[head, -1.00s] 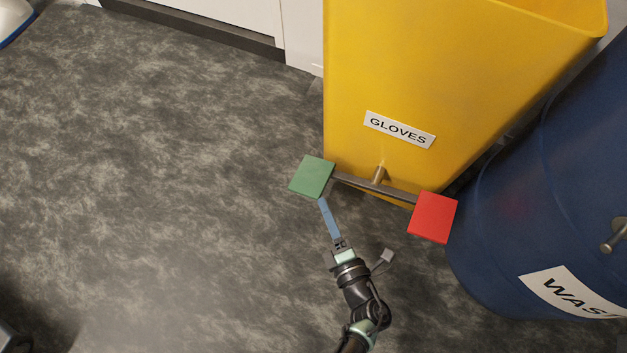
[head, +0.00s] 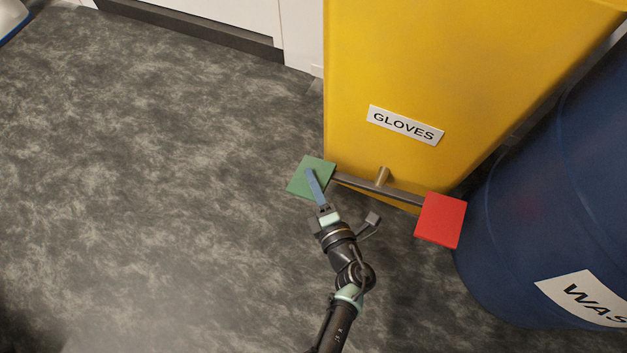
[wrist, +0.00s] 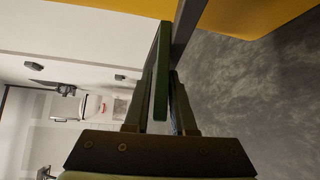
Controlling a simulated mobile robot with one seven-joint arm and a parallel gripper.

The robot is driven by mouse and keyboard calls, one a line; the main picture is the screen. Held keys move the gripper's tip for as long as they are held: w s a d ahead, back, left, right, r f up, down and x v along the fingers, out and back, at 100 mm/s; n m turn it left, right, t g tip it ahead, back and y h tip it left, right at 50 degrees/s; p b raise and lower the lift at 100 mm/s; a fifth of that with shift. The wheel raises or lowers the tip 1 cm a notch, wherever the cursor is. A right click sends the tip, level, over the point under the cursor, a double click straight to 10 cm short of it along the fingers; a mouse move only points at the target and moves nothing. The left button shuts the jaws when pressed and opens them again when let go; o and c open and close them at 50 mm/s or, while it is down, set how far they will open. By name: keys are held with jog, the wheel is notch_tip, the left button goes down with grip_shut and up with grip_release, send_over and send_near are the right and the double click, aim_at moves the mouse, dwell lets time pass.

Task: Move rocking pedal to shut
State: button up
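The rocking pedal is a grey bar (head: 404,195) at the foot of the yellow bin, with a green plate (head: 322,173) at its left end and a red plate (head: 442,221) at its right end. My gripper (head: 312,178) is at the green plate, one blue finger lying across its upper face. In the wrist view the green plate (wrist: 161,75) shows edge-on between the two fingers (wrist: 163,85), with narrow gaps beside it. The gripper looks open around the plate. The lower finger is hidden in the head view.
The yellow bin (head: 400,60) labelled GLOVES stands behind the pedal. A blue drum (head: 530,220) stands close to the right of the red plate. White cabinets (head: 225,15) are at the back. The grey floor (head: 150,180) to the left is clear.

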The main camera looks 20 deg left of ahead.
grip_shut()
jog(key=shift+s, duration=0.1)
dwell(1.0)
